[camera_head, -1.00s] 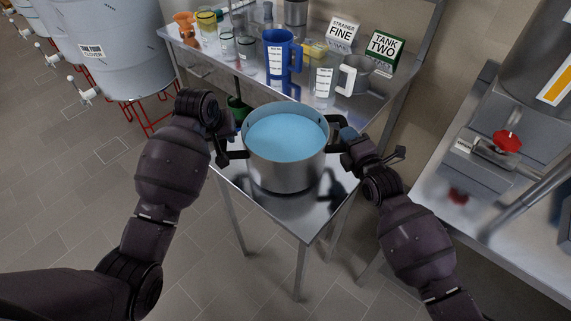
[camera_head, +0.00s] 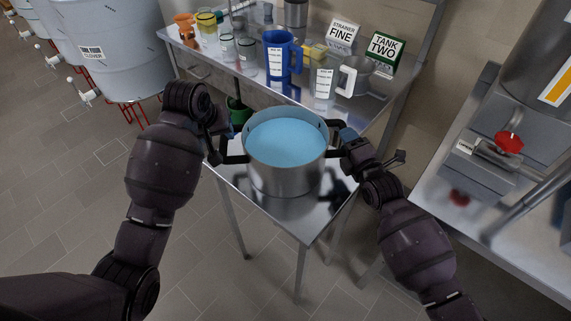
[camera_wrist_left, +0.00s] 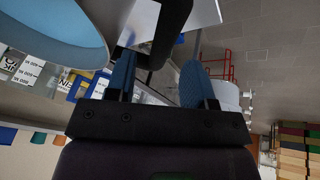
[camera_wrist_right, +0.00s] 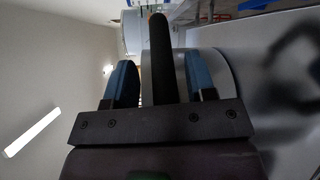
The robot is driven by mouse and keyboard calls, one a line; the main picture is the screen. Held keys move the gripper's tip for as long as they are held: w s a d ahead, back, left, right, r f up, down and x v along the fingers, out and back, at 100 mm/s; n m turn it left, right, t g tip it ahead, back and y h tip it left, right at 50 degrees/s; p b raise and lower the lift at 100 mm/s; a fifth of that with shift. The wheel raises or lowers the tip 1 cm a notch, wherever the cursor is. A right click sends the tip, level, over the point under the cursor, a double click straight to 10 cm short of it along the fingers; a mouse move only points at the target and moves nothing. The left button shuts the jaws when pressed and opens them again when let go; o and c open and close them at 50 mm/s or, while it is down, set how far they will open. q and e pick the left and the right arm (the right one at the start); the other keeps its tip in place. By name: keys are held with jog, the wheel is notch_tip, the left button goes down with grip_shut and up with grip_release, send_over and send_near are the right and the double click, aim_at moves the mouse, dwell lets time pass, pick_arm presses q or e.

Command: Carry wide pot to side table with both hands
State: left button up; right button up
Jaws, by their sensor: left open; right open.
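The wide pot (camera_head: 286,165) is a silver pot of light blue liquid, upright on the small metal side table (camera_head: 303,222). Its black handles stick out left and right. My left gripper (camera_head: 218,143) is at the left handle, open; in the left wrist view its blue fingers (camera_wrist_left: 158,72) are apart, with the black handle (camera_wrist_left: 166,32) ahead of and partly between them. My right gripper (camera_head: 347,138) is at the right handle, open; in the right wrist view the handle bar (camera_wrist_right: 160,60) stands between its fingers (camera_wrist_right: 158,82) with gaps on both sides.
A metal bench behind holds a blue jug (camera_head: 281,60), a white-handled jug (camera_head: 353,76), a Tank Two sign (camera_head: 384,52) and glassware. A counter with a red-handled valve (camera_head: 508,144) is at right. A green container (camera_head: 238,111) is behind the left handle. Tanks (camera_head: 105,50) stand at left.

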jog(key=shift+s, duration=0.1)
pick_arm(q)
jog(key=d+v, duration=0.1)
jog(key=v, duration=0.6)
jog(key=shift+a+r, duration=0.3)
jog(key=shift+a, duration=0.25)
pick_arm(e)
jog(key=f+v, duration=0.1)
jog(key=v, duration=1)
jog(key=shift+s+d+r, duration=0.2)
jog(key=shift+s+r, duration=0.2)
jog(key=shift+r, duration=0.1)
pick_arm(q)
jog(key=shift+s, duration=0.2)
